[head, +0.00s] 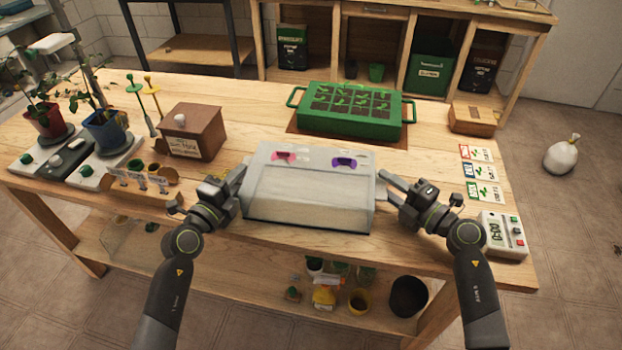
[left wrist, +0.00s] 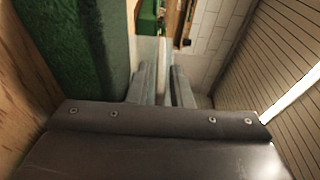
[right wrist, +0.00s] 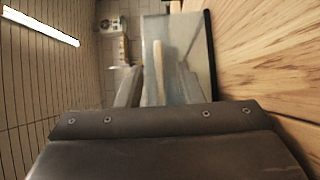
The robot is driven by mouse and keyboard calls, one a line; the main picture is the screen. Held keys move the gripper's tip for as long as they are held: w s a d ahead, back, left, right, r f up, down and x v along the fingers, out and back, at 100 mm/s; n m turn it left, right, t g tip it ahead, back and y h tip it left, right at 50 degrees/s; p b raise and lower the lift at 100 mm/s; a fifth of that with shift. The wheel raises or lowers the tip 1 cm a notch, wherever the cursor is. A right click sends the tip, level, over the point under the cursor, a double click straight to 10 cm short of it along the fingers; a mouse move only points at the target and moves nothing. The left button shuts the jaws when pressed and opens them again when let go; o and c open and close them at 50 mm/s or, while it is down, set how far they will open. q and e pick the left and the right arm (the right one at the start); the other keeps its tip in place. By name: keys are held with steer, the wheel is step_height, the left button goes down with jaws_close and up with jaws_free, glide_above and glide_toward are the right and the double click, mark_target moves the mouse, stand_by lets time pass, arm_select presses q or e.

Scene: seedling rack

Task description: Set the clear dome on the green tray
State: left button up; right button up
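The clear dome (head: 310,205) is a pale see-through box with pink and purple marks on its top, at the front middle of the table. The green tray (head: 398,131) holds rows of seedlings and stands behind it with nothing over it. My left gripper (head: 241,178) is at the dome's left end, its fingers close together on a thin pale part (left wrist: 164,55). My right gripper (head: 381,184) is at the right end, fingers apart, with a pale bar (right wrist: 158,65) between them. I cannot tell whether the dome touches the table.
A brown box (head: 192,132) and potted plants (head: 104,132) stand at the left. Seed cards (head: 480,171), a timer (head: 503,232) and a cardboard box (head: 476,118) lie at the right. A strip of table between dome and tray is clear.

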arm_select(q)
jaws_close()
arm_select(e)
steer(key=c, duration=0.5)
jaws_close()
arm_select(q)
steer(key=shift+r, duration=0.2)
arm_select(e)
steer(key=shift+r, duration=0.2)
